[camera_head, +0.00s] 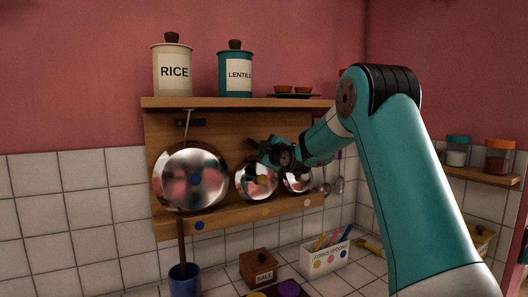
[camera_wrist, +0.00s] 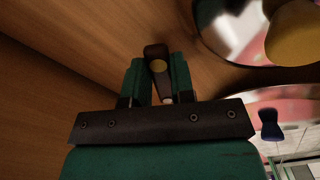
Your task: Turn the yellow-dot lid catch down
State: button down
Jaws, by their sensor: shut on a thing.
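In the wrist view, the yellow-dot lid catch (camera_wrist: 155,53) is a small dark brown piece with a yellow dot. It sits between the two green fingers of my gripper (camera_wrist: 159,75), which is shut on it. In the head view, my gripper (camera_head: 262,148) is at the wooden back board, just above the middle lid, and hides the catch. The shiny yellow-knobbed lid (camera_head: 247,188) hangs below it, partly covered by my gripper. This lid shows in the wrist view at the upper right (camera_wrist: 225,25). I cannot tell exactly how far the catch is turned.
A larger blue-knobbed lid (camera_head: 180,170) hangs to the left, a smaller lid (camera_head: 297,185) to the right. The shelf (camera_head: 215,102) above carries a RICE jar (camera_head: 172,72), a LENTILS jar (camera_head: 235,73) and small cups. A salt box (camera_head: 258,268) and utensil box (camera_head: 325,256) stand below.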

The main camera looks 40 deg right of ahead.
jog(key=c, duration=1)
grip_release()
jog(key=shift+o, duration=0.2)
jog(key=s+a+b, duration=0.2)
jog(key=s+b, duration=0.5)
jog(key=s, duration=1)
jog(key=shift+s+a, duration=0.15)
jog(key=shift+a, duration=0.25)
